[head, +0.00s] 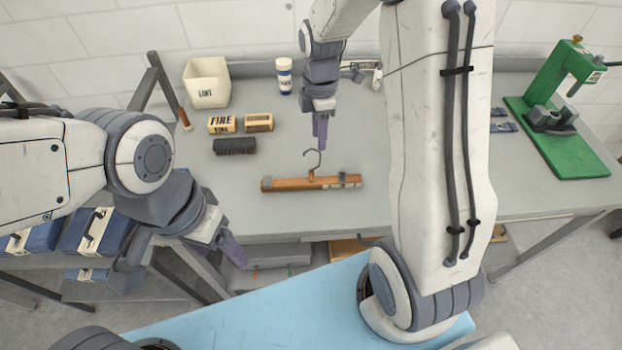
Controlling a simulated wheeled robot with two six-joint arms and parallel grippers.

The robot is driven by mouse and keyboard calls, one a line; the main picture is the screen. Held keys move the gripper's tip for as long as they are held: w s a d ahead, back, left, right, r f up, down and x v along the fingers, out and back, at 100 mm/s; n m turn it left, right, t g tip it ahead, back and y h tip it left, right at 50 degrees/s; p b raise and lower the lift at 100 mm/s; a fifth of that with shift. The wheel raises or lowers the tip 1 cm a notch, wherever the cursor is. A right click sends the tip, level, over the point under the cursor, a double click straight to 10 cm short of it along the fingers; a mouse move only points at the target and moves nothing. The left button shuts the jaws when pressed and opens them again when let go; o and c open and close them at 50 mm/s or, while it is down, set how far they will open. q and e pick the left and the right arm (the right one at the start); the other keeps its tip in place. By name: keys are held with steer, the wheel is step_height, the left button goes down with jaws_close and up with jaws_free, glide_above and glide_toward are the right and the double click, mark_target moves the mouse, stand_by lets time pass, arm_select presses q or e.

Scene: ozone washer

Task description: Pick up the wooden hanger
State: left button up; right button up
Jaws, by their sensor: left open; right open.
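The wooden hanger (290,184) lies on the grey table near its front edge, with its metal hook pointing to the back. My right gripper (321,140) points down just above and behind the hook, its purple fingers near the hook's tip. I cannot tell whether they touch it. The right gripper is open, though its fingers look close together from this angle. My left gripper (185,258) is open and empty, in front of the table's front edge at the left, well away from the hanger.
A white lint bin (207,82), a white bottle (284,76), two labelled blocks (222,124) and a dark brush (234,146) stand on the table (350,217). A green press (560,110) is at the right. Blue boxes (95,231) sit lower left. A light blue surface (290,305) is in front.

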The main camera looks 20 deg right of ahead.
mark_target(320, 153)
steer(key=f, duration=0.2)
steer(key=f+p, duration=0.1)
steer(key=f, duration=0.1)
steer(key=f+p, duration=0.1)
steer(key=f, duration=0.1)
steer(key=shift+s+f, duration=0.35)
steer(key=shift+s, duration=0.05)
steer(key=shift+f, duration=0.3)
jaws_close()
steer(key=shift+w, duration=0.1)
stand_by(0.7)
